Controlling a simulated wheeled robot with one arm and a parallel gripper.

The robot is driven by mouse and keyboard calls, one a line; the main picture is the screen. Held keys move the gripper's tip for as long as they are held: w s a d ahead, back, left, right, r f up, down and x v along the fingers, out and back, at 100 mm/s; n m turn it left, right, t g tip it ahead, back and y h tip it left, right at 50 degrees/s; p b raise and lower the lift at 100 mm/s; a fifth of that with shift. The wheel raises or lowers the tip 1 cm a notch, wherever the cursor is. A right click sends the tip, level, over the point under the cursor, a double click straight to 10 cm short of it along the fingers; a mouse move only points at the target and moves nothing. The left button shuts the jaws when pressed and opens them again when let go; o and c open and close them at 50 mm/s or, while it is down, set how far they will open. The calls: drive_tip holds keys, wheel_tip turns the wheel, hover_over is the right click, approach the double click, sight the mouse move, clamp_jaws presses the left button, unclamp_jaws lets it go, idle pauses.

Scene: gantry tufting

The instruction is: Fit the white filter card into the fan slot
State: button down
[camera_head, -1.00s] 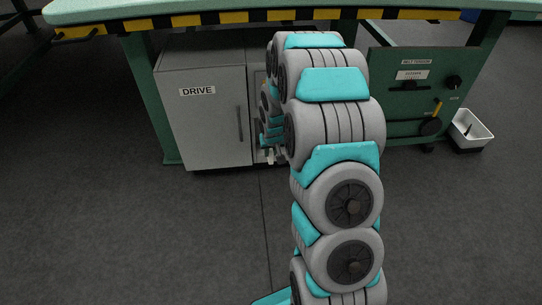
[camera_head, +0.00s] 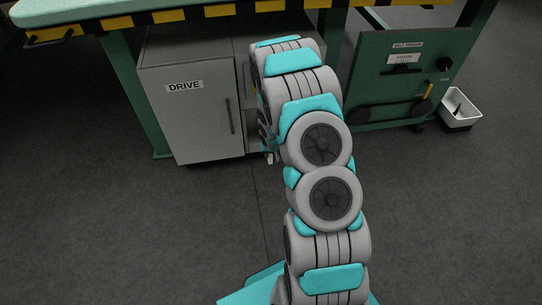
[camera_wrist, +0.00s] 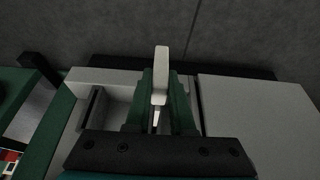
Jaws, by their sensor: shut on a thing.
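In the wrist view, my gripper (camera_wrist: 160,100) has green fingers shut on the white filter card (camera_wrist: 161,66), seen nearly edge-on and sticking out past the fingertips. The card and fingers are over the light grey recessed bay (camera_wrist: 112,78) of the drive cabinet, beside its closed door panel (camera_wrist: 250,110). I cannot make out the fan slot for certain; the fingers and card cover part of the bay. I cannot tell whether the card touches anything. In the head view, my arm hides the gripper and most of the bay.
The grey DRIVE cabinet (camera_head: 190,115) stands under the green table (camera_head: 120,8) with its striped edge. A green belt tension panel (camera_head: 385,95) with knobs is to the right, close to my arm. A white bin (camera_head: 460,108) sits beyond it. The floor in front is clear.

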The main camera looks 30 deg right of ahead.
drive_tip(key=shift+w+d, duration=0.15)
drive_tip(key=shift+w, duration=0.4)
drive_tip(key=shift+w+d, duration=0.15)
drive_tip(key=shift+w, duration=0.35)
drive_tip(key=shift+w+d+p, duration=0.3)
drive_tip(key=shift+w+p, duration=0.05)
drive_tip(key=shift+w, duration=0.75)
drive_tip(key=shift+w+d+p, duration=0.3)
drive_tip(key=shift+w+p, duration=0.05)
drive_tip(key=shift+w, duration=0.7)
drive_tip(key=shift+w+d+p, duration=0.3)
drive_tip(key=shift+w+p, duration=0.05)
drive_tip(key=shift+w, duration=0.75)
idle(1.5)
drive_tip(key=c, duration=0.7)
unclamp_jaws()
drive_tip(key=shift+r, duration=0.1)
drive_tip(key=shift+v, duration=3.85)
